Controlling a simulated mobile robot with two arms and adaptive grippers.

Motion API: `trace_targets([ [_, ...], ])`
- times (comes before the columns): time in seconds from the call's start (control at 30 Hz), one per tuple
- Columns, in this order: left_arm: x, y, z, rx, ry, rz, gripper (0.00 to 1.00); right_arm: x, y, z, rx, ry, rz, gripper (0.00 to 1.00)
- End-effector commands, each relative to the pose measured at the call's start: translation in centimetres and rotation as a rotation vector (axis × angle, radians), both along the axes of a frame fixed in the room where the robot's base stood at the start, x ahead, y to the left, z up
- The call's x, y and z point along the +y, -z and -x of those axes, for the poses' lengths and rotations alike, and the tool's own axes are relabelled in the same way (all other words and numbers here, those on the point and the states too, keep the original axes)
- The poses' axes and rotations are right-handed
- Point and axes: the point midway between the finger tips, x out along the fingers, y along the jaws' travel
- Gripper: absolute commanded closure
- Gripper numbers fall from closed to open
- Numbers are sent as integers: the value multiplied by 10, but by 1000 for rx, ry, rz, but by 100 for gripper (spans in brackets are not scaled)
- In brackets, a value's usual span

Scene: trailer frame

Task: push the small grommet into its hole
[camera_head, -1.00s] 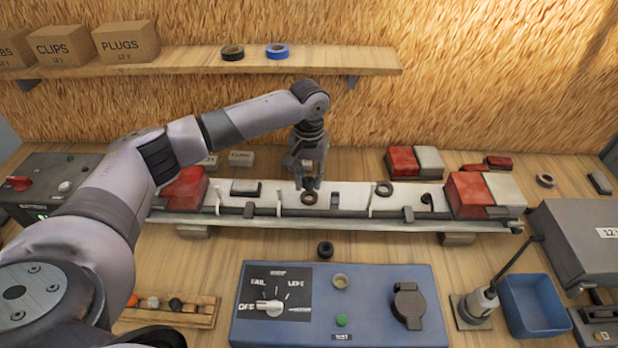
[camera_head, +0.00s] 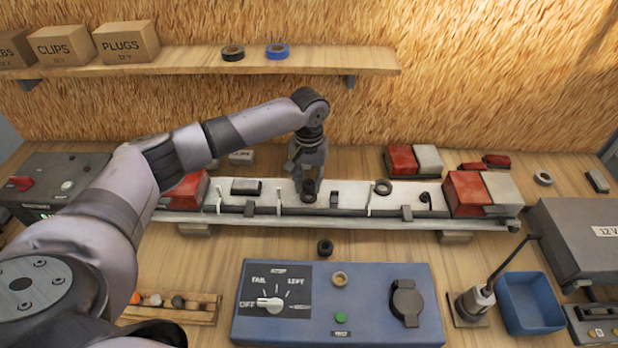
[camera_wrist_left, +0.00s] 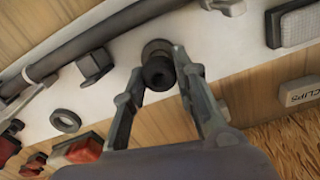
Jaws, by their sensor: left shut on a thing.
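The small black grommet (camera_wrist_left: 158,74) is between the fingertips of my left gripper (camera_wrist_left: 157,66) in the left wrist view. The gripper is shut on it. In the head view my left gripper (camera_head: 308,180) points down at the white trailer frame (camera_head: 350,199), with the dark grommet (camera_head: 309,192) at its tips. A dark round ring or hole (camera_wrist_left: 155,47) shows just behind the grommet in the wrist view. The grommet overlaps it, and I cannot tell how far in it sits. My right gripper is not in view.
A larger dark ring (camera_head: 383,187) lies on the frame to the right. Another black grommet (camera_head: 325,248) stands on the bench in front. Red and white lamps (camera_head: 467,193) sit at the frame's ends. A blue test box (camera_head: 370,285) stands nearer.

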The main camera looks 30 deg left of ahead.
Motion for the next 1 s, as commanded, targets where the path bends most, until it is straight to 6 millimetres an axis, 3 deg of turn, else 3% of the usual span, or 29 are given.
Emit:
trace_targets([
  [1.0, -1, 14, 0, -1, 1, -1, 84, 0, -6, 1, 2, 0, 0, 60],
])
